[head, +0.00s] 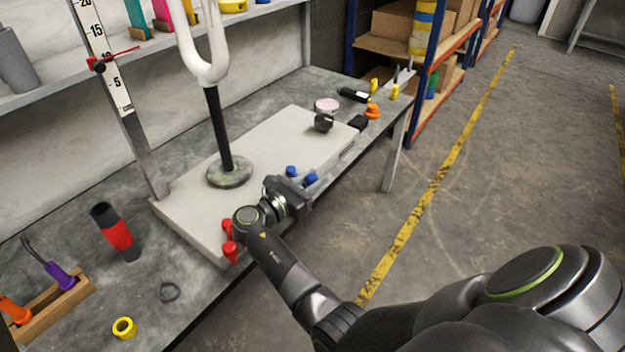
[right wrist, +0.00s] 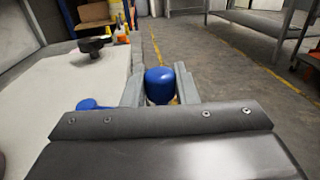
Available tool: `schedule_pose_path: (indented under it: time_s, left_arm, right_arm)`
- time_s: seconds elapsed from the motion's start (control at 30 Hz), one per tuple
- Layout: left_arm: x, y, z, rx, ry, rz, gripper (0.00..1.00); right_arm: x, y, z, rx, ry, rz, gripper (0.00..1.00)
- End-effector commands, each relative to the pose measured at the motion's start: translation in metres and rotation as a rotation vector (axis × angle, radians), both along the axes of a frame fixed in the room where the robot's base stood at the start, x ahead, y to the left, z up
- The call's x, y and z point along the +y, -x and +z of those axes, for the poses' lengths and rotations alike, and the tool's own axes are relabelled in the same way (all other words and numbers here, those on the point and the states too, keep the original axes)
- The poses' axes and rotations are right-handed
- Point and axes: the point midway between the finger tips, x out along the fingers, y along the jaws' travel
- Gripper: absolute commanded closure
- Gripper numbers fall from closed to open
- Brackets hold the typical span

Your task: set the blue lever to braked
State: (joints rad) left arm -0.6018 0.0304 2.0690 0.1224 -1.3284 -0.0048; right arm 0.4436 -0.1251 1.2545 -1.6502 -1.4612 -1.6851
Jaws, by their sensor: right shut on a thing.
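The blue lever (head: 310,179) is at the front edge of the pale slab on the workbench. Two blue parts show there, close together. In the right wrist view a rounded blue knob (right wrist: 159,84) stands between the two grey fingers, and a second blue part (right wrist: 91,104) lies to its left, partly hidden by my gripper. My right gripper (head: 298,187) is shut on the blue knob. Any marking for braked cannot be made out. My left gripper is not in view.
A red lever (head: 228,248) sits on the slab (head: 180,212) near its front left corner, close to my right wrist. A black knob (head: 323,122) and a black post (head: 219,125) stand on the slab. The floor right of the bench is clear.

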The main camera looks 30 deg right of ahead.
Motion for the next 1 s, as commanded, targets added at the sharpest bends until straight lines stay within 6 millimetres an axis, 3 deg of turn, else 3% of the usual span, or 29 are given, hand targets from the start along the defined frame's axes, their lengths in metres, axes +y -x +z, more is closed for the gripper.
schedule_pose_path:
  time_s: [0.17, 0.2, 0.33, 0.67, 0.77, 1.0]
  left_arm:
    - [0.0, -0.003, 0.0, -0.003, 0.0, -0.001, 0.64]
    - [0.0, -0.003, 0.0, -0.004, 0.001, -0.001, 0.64]
    - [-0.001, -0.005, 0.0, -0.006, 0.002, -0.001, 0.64]
    - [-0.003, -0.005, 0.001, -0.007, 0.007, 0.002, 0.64]
    - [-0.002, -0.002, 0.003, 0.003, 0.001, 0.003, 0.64]
    - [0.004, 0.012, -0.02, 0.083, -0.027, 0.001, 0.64]
  right_arm:
    - [0.0, 0.0, -0.001, 0.002, -0.003, 0.0, 1.0]
    - [0.0, 0.0, -0.001, 0.002, -0.003, 0.0, 0.7]
    - [0.0, 0.0, -0.001, 0.001, -0.002, 0.001, 0.53]
    - [0.0, 0.0, 0.003, -0.001, -0.001, 0.001, 0.53]
    - [0.0, 0.0, 0.015, -0.002, -0.001, 0.001, 0.53]
    - [0.0, 0.0, 0.06, -0.002, -0.001, 0.001, 0.53]
